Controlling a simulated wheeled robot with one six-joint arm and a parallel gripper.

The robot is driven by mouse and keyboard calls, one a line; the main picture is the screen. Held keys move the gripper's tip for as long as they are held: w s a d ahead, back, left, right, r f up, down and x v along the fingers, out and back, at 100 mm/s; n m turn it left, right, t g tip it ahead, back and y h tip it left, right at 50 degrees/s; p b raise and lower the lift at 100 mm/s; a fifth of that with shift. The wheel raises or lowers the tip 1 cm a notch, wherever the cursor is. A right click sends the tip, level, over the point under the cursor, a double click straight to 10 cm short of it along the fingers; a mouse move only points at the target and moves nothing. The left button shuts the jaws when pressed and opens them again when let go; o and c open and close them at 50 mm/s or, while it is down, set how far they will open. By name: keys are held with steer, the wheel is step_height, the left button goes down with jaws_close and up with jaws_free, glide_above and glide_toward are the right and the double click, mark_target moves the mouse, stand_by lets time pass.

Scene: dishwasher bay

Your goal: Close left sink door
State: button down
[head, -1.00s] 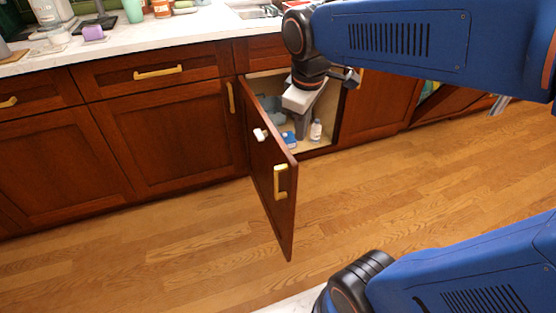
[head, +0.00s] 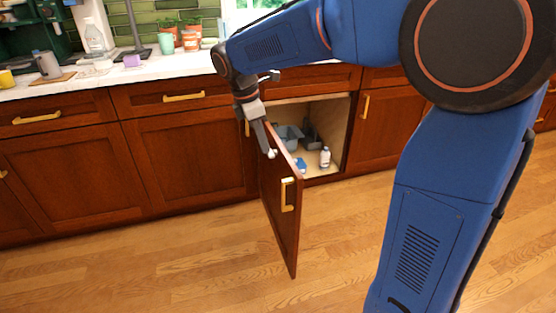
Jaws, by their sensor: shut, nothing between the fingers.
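The left sink door (head: 278,205) is a red-brown wooden cabinet door with a gold handle (head: 287,195). It stands wide open, jutting out from the cabinet toward me, hinged on its left side. My gripper (head: 272,153) is shut and empty, pointing down at the upper part of the door. It is near the door's top edge, and I cannot tell whether it touches the door. The open sink cabinet (head: 333,165) shows behind and to the right of the door.
Inside the cabinet are a white bottle (head: 325,157), a grey-blue bin (head: 290,136) and a small blue item (head: 300,164). The counter (head: 165,68) above holds a green cup (head: 166,43) and potted plants. The wooden floor (head: 345,245) in front is clear.

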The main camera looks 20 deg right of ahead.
mark_target(284, 164)
steer(key=shift+d+f, duration=1.05)
steer(key=shift+f, duration=0.5)
steer(key=shift+d+f, duration=1.1)
steer(key=shift+f, duration=0.45)
steer(key=shift+d+f, duration=1.05)
steer(key=shift+f, duration=0.5)
